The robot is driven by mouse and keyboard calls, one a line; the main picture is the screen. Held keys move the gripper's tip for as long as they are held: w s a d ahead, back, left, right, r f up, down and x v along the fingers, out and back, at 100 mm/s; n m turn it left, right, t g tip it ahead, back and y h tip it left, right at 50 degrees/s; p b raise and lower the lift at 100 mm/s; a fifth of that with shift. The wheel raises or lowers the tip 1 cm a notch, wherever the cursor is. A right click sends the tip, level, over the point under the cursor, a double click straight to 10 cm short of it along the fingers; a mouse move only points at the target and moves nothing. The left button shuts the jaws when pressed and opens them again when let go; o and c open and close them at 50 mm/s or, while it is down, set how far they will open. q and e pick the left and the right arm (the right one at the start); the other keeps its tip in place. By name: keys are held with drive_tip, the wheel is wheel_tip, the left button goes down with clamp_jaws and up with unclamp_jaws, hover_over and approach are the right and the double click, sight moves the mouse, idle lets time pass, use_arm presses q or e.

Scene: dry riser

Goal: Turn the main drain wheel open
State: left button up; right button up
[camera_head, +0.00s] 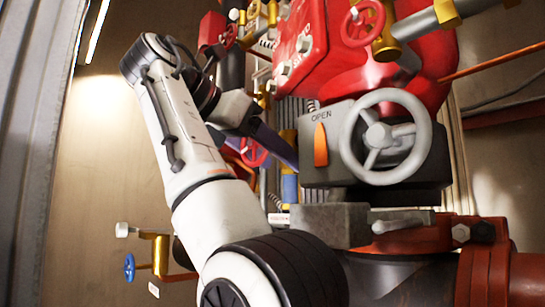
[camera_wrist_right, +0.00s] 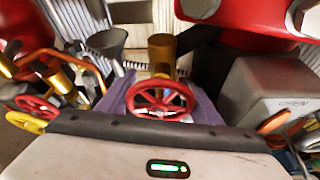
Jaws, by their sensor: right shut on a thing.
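A red spoked wheel (camera_head: 253,152) on a brass valve sits left of the grey gearbox in the head view, partly behind my right gripper. I take it for the main drain wheel; no label on it is readable. In the right wrist view the wheel (camera_wrist_right: 160,98) is between the two purple fingers of my right gripper (camera_wrist_right: 158,101), below a brass valve body (camera_wrist_right: 162,55). The right gripper is shut on the wheel. In the head view one purple finger (camera_head: 277,147) shows beside the wheel. My left gripper is not in view.
A grey gearbox (camera_head: 322,175) marked OPEN, with a large grey handwheel (camera_head: 372,158), stands close on the right. Other red wheels (camera_head: 362,22) are above. A blue wheel (camera_head: 129,268) is low left. A grey funnel (camera_wrist_right: 102,42) is near the gripper. Pipes crowd the area.

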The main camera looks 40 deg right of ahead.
drive_tip(key=shift+f, duration=0.1)
drive_tip(key=o, duration=1.1)
drive_tip(key=shift+c, duration=0.2)
drive_tip(key=shift+m, duration=0.3)
